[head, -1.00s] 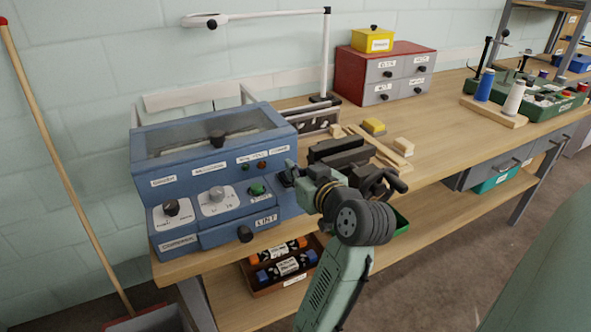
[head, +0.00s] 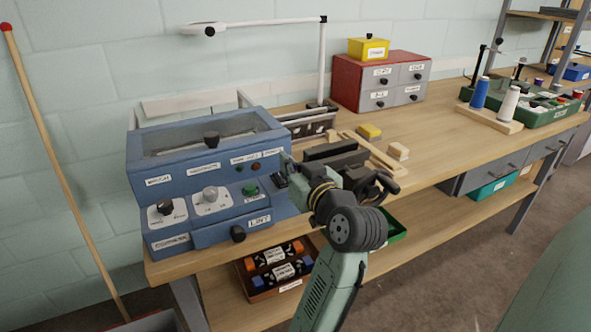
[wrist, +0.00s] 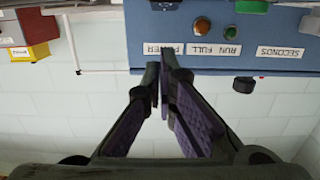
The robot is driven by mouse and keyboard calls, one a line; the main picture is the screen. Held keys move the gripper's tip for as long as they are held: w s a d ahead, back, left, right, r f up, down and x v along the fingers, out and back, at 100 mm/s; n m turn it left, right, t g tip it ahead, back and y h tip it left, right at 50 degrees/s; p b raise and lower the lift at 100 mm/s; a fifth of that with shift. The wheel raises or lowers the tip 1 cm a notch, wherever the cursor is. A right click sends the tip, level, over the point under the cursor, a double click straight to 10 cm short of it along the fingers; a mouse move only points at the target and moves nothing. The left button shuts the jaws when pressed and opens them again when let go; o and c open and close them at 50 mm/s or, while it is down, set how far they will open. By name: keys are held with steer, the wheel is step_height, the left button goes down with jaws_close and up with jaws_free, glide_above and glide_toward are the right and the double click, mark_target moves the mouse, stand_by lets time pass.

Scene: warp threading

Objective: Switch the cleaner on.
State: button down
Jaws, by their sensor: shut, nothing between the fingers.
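The cleaner is a blue cabinet (head: 150,186) with a sloped clear lid, at the left end of the bench. Its front has two dials, a green button (head: 250,190), two small lamps and a drawer labelled LINT. A black switch (head: 280,181) sits at the right side of the panel; in the wrist view its dark part (wrist: 165,4) is at the top edge, by the POWER label (wrist: 178,49). My gripper (head: 285,158) is shut and empty, its fingertips (wrist: 162,66) close to the panel's right end near that label. Whether they touch it I cannot tell.
A red drawer cabinet (head: 345,85) and a lamp post (head: 323,60) stand behind. A tray of rollers (head: 262,290) is on the shelf below.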

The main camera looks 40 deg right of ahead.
steer(key=b+v, duration=0.3)
steer(key=v, duration=0.7)
steer(key=shift+r, duration=0.4)
steer(key=shift+s, duration=0.1)
